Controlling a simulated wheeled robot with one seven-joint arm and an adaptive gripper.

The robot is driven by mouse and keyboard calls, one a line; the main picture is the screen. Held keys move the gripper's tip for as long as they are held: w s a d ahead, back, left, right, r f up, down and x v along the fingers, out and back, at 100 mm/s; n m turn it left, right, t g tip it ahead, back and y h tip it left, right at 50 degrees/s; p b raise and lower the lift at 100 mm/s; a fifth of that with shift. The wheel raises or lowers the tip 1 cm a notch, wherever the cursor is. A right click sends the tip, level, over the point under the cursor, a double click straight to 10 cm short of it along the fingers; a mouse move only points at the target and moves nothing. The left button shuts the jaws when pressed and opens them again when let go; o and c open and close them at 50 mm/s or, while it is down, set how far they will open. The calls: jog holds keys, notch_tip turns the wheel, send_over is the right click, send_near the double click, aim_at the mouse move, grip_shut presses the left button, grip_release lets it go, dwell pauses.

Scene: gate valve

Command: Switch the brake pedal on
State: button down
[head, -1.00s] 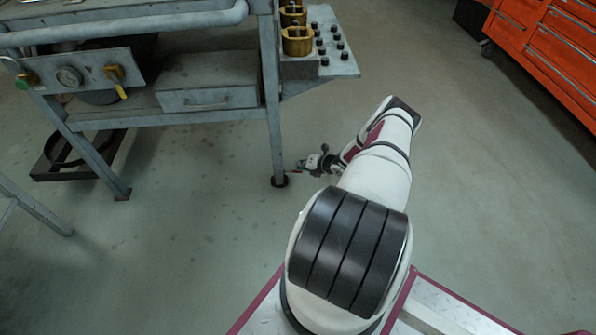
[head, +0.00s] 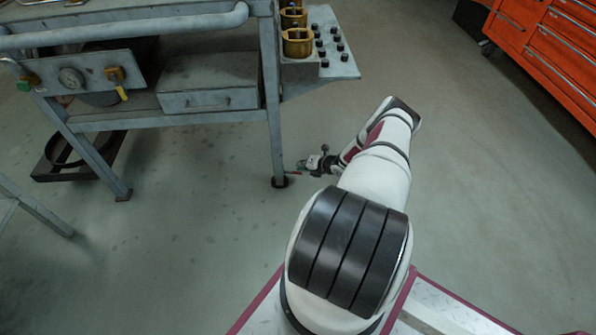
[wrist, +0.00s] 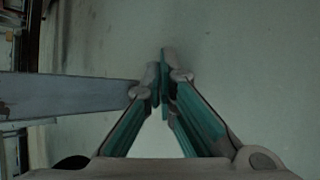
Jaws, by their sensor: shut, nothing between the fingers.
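My gripper (head: 302,168) is low, just right of the foot of the bench's front leg (head: 273,135) in the head view. In the wrist view, my gripper (wrist: 161,80) has its teal-lined fingers together at the tips, with nothing held between them. The grey leg (wrist: 70,92) comes in from the left and ends beside or behind the left finger; I cannot tell whether they touch. I cannot make out a brake pedal for certain in either view. A dark low frame with a ring (head: 62,168) lies on the floor under the bench at the left.
The grey metal bench (head: 170,121) carries a drawer box (head: 208,88), a gauge panel (head: 90,72) and brass fittings (head: 298,42). A red tool cabinet (head: 545,50) stands at the upper right. The floor (head: 480,180) right of my arm is clear.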

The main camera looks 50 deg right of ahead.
jog(key=shift+r, duration=0.35)
jog(key=shift+d, duration=0.1)
jog(key=r+p, duration=0.2)
jog(key=r, duration=0.1)
jog(key=r+p, duration=0.1)
jog(key=r, duration=0.1)
jog(key=shift+s+d+p, duration=0.3)
jog(key=shift+s+d, duration=0.05)
jog(key=shift+s, duration=0.05)
dwell(0.4)
